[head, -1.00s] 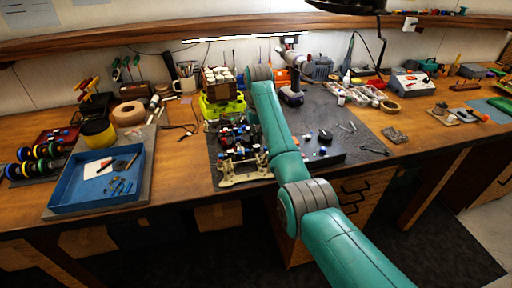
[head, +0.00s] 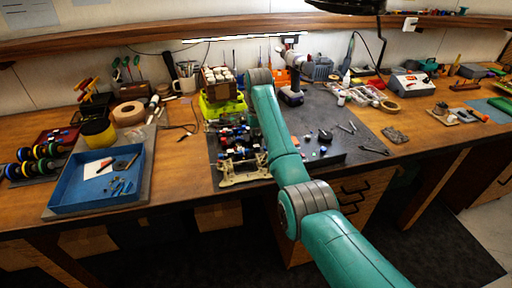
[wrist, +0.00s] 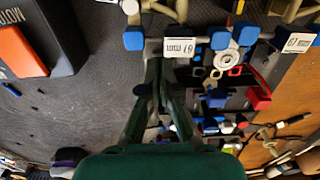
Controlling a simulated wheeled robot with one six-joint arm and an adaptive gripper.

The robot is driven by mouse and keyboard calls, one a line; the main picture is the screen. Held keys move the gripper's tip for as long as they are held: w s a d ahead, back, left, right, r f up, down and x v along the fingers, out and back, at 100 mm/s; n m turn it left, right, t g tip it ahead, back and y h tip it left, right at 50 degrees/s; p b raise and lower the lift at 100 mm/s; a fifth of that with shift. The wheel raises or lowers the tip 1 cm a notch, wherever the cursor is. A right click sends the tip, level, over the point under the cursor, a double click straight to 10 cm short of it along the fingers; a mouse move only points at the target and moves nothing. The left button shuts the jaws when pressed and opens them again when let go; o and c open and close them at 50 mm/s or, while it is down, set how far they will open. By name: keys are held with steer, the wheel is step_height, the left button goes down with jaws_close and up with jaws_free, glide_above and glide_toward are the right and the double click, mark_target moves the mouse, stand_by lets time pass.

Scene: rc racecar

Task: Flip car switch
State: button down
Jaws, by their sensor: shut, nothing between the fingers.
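The RC car (head: 238,158) lies on the dark mat left of my arm, an open chassis with a beige bumper at its near end and blue, red and black parts. In the wrist view, its chassis (wrist: 228,85) fills the right half, with blue-capped rods, a white round part, a blue block (wrist: 215,99) and a red block (wrist: 259,98). I cannot tell which small part is the switch. My gripper (wrist: 163,72) is shut and empty, its fingers reaching over the car's edge. I cannot tell whether they touch it. In the head view my arm hides the gripper.
A blue tray (head: 67,198) with tools sits on the left. A yellow-green box (head: 222,108) and a cordless drill (head: 291,92) stand behind the car. The mat's right side has bare patches.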

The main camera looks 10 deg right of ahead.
steer(key=shift+f, duration=0.4)
steer(key=shift+r, duration=3.5)
